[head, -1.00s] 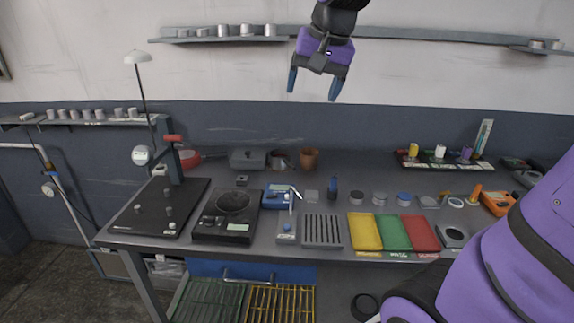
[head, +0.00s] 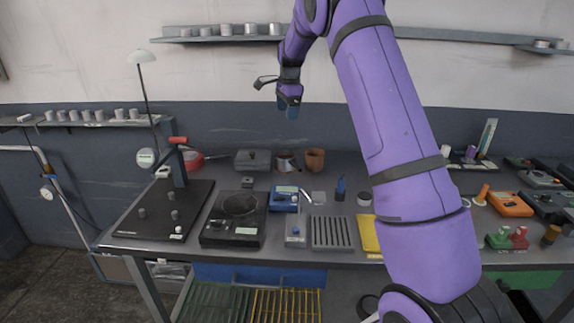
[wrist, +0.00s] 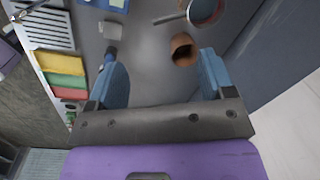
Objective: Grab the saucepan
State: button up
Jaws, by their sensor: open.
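The saucepan (head: 287,164) is a small metal pan at the back of the workbench, between a lidded grey pot and a brown clay pot. In the wrist view the saucepan (wrist: 206,11) is cut off by the top edge, with its handle (wrist: 168,19) pointing left. My gripper (head: 289,108) is high above the back of the bench, over the saucepan and apart from it. In the wrist view my gripper (wrist: 162,75) has its blue fingers wide apart with nothing between them.
The clay pot (head: 315,159) stands close right of the saucepan, and the lidded grey pot (head: 252,160) is to its left. A red pan (head: 192,160) lies further left. A hot plate (head: 236,218) and a blue device (head: 286,199) are in front. The wall is close behind.

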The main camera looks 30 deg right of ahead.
jog(key=w+d+f+m+g, duration=0.1)
jog(key=w+d+f+m, duration=0.15)
jog(key=f, duration=0.45)
jog(key=w+d+f+m, duration=0.2)
jog(key=w+f, duration=0.2)
jog(key=f, duration=0.2)
send_over(290, 165)
jog(key=a, duration=0.1)
notch_tip(290, 165, down, 6)
jog(key=shift+s+a+f, duration=0.15)
jog(key=shift+f, duration=1.25)
jog(key=shift+s+a+f, duration=0.1)
jog(key=shift+s+f, duration=0.05)
jog(key=shift+f, duration=1.2)
grip_shut()
